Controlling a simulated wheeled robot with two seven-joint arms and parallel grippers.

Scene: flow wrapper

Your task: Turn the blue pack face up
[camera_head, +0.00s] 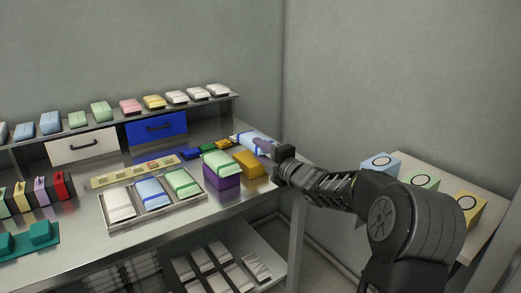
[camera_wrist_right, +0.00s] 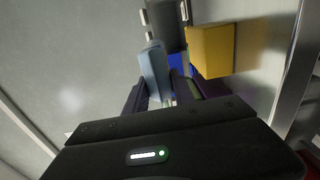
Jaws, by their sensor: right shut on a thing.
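My right gripper (camera_head: 265,148) reaches in from the right at the table's far right corner. It is shut on a light blue pack (camera_head: 252,136) with a darker blue band. The pack also shows between the dark fingers in the right wrist view (camera_wrist_right: 155,68), where it looks narrow and tilted. The fingers hide part of it, and I cannot tell which face is up. Another light blue pack (camera_head: 152,192) lies in the middle compartment of the metal tray (camera_head: 122,222). My left gripper is not in view.
A yellow block (camera_head: 248,164) stands close to the right gripper. Beside it, a green pack (camera_head: 222,161) rests on a purple block (camera_head: 222,181). A rear shelf (camera_head: 110,127) holds several packs above a white drawer and a blue drawer (camera_head: 157,129). Bare tabletop lies in front of the tray.

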